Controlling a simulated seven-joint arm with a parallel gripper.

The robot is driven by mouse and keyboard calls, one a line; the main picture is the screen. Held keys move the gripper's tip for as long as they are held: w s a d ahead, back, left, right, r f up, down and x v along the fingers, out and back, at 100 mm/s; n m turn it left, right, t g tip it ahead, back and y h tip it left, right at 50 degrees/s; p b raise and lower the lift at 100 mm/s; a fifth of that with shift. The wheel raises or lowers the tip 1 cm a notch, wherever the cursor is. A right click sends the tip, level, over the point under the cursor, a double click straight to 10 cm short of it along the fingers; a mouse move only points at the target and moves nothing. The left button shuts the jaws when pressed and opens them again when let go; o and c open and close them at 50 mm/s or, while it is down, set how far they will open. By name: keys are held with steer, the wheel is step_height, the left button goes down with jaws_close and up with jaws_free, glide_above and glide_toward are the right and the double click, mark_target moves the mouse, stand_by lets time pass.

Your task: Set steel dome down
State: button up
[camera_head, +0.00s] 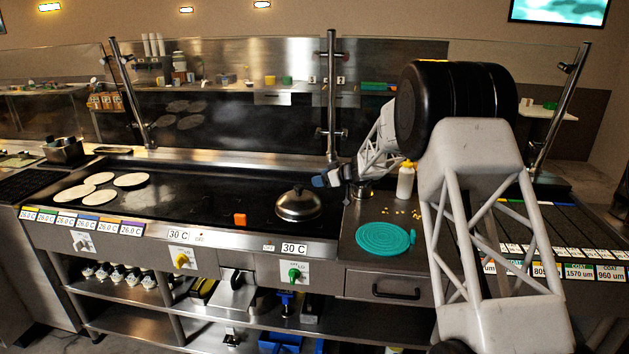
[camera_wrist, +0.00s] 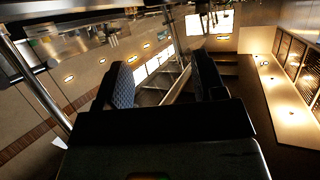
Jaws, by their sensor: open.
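The steel dome (camera_head: 298,206) sits on the right part of the dark griddle (camera_head: 200,200), rim down, with a small knob on top. My gripper (camera_head: 332,178) is just above and to the right of the dome in the head view, apart from it. In the wrist view my gripper (camera_wrist: 165,80) shows two padded fingers spread apart with nothing between them. The dome is not seen in the wrist view.
Several tortillas (camera_head: 100,186) lie on the griddle's left. An orange block (camera_head: 240,219) lies left of the dome. A teal round mat (camera_head: 385,238) and a white bottle (camera_head: 405,180) are on the right counter. A glass guard with metal posts (camera_head: 331,95) stands behind.

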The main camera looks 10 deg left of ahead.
steer(key=shift+v, duration=1.05)
steer(key=shift+s+r, duration=0.1)
steer(key=s+d+r+m+g+h, duration=0.15)
steer(key=s+d+r, duration=0.35)
steer(key=s, duration=0.7)
steer(key=s+d+r+m+h, duration=0.2)
steer(key=s+d+r, duration=0.35)
steer(key=s, duration=0.55)
steer(key=s+d+r+m+g+h, duration=0.15)
steer(key=s+d+r, duration=0.35)
steer(key=s, duration=0.7)
steer(key=s+d+f+m+h, duration=0.1)
steer(key=s+d, duration=0.4)
steer(key=s, duration=0.7)
steer(key=s+d+f+m+h, duration=0.2)
steer(key=s+d+m+h, duration=0.2)
steer(key=s, duration=0.8)
steer(key=s+d+f+m+h, duration=0.2)
steer(key=s+d, duration=0.5)
steer(key=s, duration=0.6)
steer(key=shift+f+m+t+h, duration=0.2)
steer(key=shift+m+t+h, duration=0.15)
steer(key=shift+m, duration=0.55)
